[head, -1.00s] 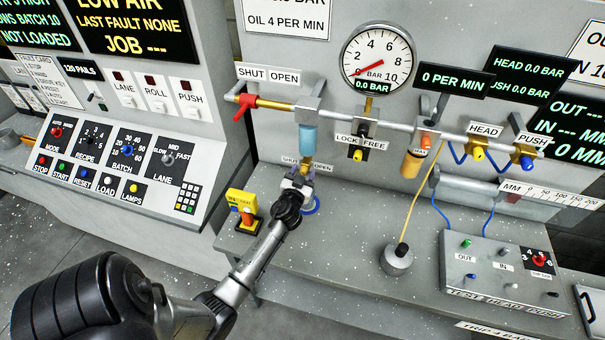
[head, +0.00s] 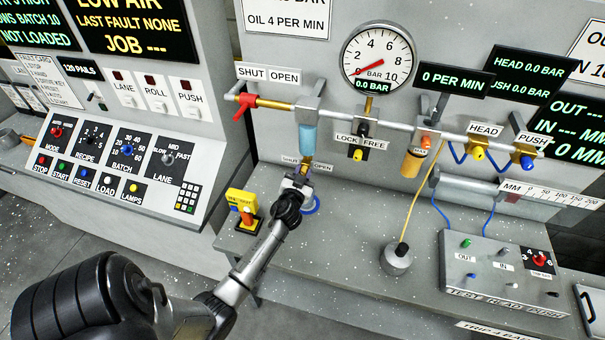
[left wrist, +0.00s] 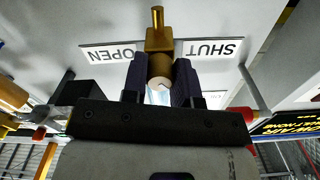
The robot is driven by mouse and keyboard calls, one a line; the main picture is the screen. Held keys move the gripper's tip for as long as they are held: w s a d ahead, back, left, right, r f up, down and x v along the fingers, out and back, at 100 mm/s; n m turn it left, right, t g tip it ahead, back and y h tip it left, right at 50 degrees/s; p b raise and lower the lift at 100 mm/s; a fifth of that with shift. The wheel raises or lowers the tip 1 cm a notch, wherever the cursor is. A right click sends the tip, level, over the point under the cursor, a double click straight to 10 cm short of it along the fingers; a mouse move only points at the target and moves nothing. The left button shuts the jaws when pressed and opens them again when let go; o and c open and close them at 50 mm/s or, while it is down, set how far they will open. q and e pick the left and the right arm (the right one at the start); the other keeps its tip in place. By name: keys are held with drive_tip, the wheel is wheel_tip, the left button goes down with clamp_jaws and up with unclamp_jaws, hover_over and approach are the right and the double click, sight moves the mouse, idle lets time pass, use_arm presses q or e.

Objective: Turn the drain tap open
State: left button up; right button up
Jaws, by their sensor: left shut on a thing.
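The drain tap (head: 305,168) is a small brass fitting below the light blue filter bowl (head: 307,139), between small SHUT and OPEN labels. My left gripper (head: 298,181) reaches it from below and is shut on it, covering much of it in the head view. In the left wrist view the brass drain tap (left wrist: 159,42) shows between the dark fingers of the left gripper (left wrist: 160,76), with its narrow stem pointing up in the picture. The OPEN label (left wrist: 107,54) is left of it there and the SHUT label (left wrist: 213,48) right. My right gripper is not in view.
A red-handled valve (head: 242,103) sits on the pipe at upper left. The gauge (head: 377,58) reads about zero. A yellow box (head: 242,205) stands left of my gripper and a blue loop (head: 312,205) lies just right of it. The bench has free room in front.

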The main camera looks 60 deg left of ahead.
use_arm(q)
drive_tip(key=m, duration=0.7)
drive_tip(key=shift+m, duration=0.3)
drive_tip(key=m, duration=0.3)
drive_tip(key=shift+m, duration=0.3)
drive_tip(key=m, duration=0.2)
drive_tip(key=shift+m, duration=1)
